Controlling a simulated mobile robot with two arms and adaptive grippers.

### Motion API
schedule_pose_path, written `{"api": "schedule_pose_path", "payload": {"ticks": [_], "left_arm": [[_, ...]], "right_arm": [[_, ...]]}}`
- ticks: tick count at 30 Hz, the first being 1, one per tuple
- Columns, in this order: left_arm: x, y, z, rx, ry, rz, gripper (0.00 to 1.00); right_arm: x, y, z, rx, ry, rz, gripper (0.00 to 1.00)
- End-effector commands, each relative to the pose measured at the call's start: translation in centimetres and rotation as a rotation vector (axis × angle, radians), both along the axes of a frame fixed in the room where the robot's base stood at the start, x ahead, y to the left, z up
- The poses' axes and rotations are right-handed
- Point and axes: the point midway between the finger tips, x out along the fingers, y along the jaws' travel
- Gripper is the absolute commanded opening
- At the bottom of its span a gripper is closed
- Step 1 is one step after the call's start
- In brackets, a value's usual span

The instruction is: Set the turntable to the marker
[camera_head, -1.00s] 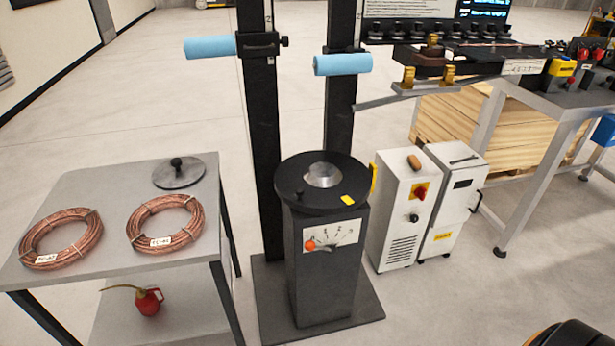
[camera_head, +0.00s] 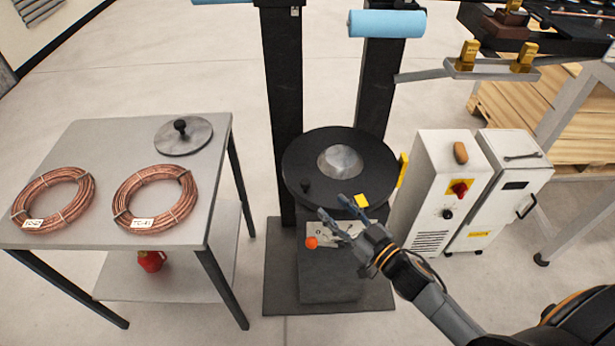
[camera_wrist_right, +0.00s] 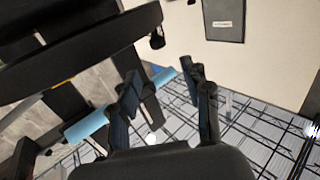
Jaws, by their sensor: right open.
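The turntable (camera_head: 300,160) is a black round disc with a silver dome in its middle, on a dark pedestal. A small black knob (camera_head: 306,186) stands on its front left rim. A yellow mark (camera_head: 361,201) lies on its front right rim, and a yellow upright marker (camera_head: 402,170) stands just beyond its right edge. My right gripper (camera_head: 331,207) is open and empty at the front of the disc, over the dial plate (camera_head: 322,236) with its orange pointer knob (camera_head: 311,242). Whether it touches the disc I cannot tell. Its open fingers (camera_wrist_right: 165,95) show in the right wrist view. My left gripper is out of view.
A grey table (camera_head: 92,137) at left bears two copper coils (camera_head: 54,200) (camera_head: 155,198) and a round lid (camera_head: 183,137). Black columns with blue rollers (camera_head: 386,24) rise behind the turntable. White cabinets (camera_head: 452,190) stand close on its right.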

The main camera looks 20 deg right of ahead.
Motion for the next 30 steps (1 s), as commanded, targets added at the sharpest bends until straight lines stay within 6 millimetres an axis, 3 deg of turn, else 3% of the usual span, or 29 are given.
{"api": "schedule_pose_path", "payload": {"ticks": [9, 15, 21, 30], "left_arm": [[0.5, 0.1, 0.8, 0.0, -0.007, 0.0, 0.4], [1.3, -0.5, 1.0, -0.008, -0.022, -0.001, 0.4], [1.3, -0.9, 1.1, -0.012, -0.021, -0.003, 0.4], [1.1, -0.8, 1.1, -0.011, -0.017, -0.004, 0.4]], "right_arm": [[6.2, 2.4, 0.3, 0.0, -0.003, -0.001, 0.48], [9.2, 3.6, 0.1, 0.001, -0.001, -0.001, 0.48], [10.7, 4.2, 0.0, -0.001, 0.0, -0.001, 0.48], [10.9, 4.3, 0.0, 0.0, 0.001, -0.001, 0.48]]}}
